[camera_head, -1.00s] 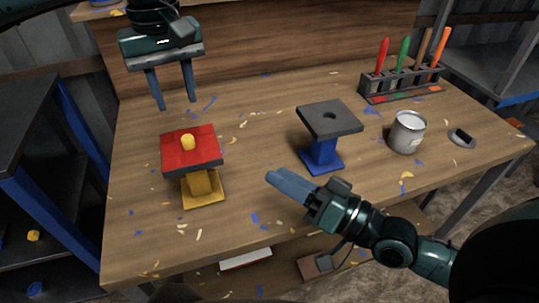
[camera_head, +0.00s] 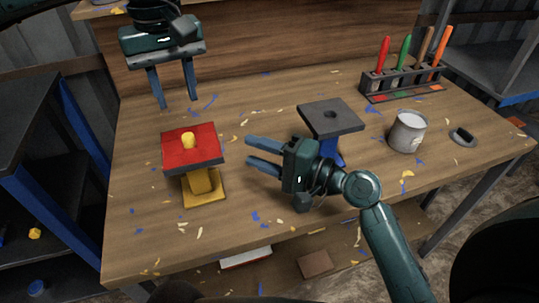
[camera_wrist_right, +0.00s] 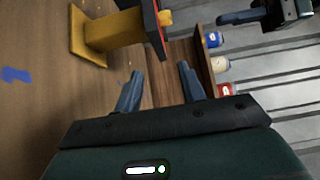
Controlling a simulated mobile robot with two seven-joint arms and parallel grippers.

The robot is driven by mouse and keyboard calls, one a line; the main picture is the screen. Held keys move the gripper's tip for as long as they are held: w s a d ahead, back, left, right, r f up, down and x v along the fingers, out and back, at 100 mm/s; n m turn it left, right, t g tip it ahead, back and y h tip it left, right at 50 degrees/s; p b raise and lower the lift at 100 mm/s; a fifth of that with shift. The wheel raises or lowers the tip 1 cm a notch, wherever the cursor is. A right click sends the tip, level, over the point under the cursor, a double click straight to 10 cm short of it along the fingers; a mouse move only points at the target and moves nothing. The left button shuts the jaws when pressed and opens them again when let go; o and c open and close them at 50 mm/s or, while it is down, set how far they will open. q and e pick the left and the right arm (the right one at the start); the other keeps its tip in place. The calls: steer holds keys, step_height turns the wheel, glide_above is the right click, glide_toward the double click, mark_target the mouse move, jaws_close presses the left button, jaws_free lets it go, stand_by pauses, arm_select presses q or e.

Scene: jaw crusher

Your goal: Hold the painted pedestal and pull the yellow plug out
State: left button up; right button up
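The painted pedestal (camera_head: 200,180) stands upright on the bench, with a yellow column and base and a red top plate (camera_head: 180,154). The yellow plug (camera_head: 188,141) sits in the red top and sticks up from it. In the right wrist view the pedestal (camera_wrist_right: 112,30) lies sideways, with the plug (camera_wrist_right: 165,18) at its right. My right gripper (camera_head: 264,153) is open and empty, to the right of the pedestal, fingers pointing at it and apart from it. My left gripper (camera_head: 177,103) is open and empty, pointing down behind the pedestal.
A blue pedestal (camera_head: 331,117) with a dark top that has a hole stands behind my right gripper. A grey can (camera_head: 407,131), a small dark-topped disc (camera_head: 462,137) and a rack (camera_head: 400,84) of coloured tools are at the right. Paint chips are scattered on the bench.

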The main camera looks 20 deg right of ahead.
mark_target(211, 134)
steer(key=x, duration=1.1)
steer(key=shift+f, duration=0.1)
jaws_close()
stand_by(0.8)
